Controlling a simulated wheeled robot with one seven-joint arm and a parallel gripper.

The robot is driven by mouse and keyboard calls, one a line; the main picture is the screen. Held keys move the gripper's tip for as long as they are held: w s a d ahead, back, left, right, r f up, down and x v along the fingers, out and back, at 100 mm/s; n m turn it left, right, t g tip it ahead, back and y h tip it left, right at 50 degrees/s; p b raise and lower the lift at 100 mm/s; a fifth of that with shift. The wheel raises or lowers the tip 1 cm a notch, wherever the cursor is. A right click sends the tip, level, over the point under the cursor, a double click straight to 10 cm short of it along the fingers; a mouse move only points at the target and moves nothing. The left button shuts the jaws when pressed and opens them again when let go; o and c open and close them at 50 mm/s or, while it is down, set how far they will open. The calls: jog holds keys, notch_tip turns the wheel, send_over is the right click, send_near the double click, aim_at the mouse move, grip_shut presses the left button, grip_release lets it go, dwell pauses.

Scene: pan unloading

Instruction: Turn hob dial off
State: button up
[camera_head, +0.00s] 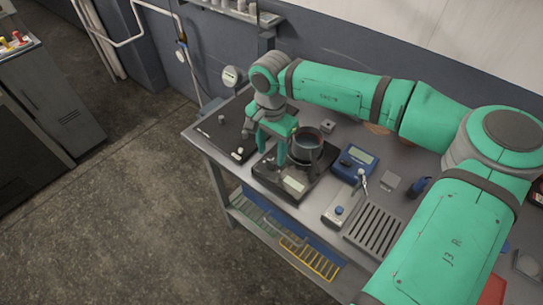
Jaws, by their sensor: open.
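A dark hob-like unit (272,179) stands on the metal bench, with a dark pan (306,150) on top of it. A pale label or panel (294,185) shows on its front. A flat black plate (212,132) lies to its left, with small light knob-like parts (239,152) near its front edge. I cannot tell for sure which part is the hob dial. My gripper (271,153) is open and points down, just left of the pan, over the left side of the unit. Its green fingers cover part of the unit, and I see nothing between them.
A blue meter (355,159) stands right of the pan, and a slotted metal grate (373,229) lies nearer the front. A dark blue object (417,187) stands further right. Wire racks (312,261) sit on the lower shelf. The floor (120,220) left of the bench is clear.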

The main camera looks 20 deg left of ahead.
aim_at(271, 162)
notch_tip(271, 162, up, 8)
jog(key=shift+f, duration=0.25)
dwell(0.5)
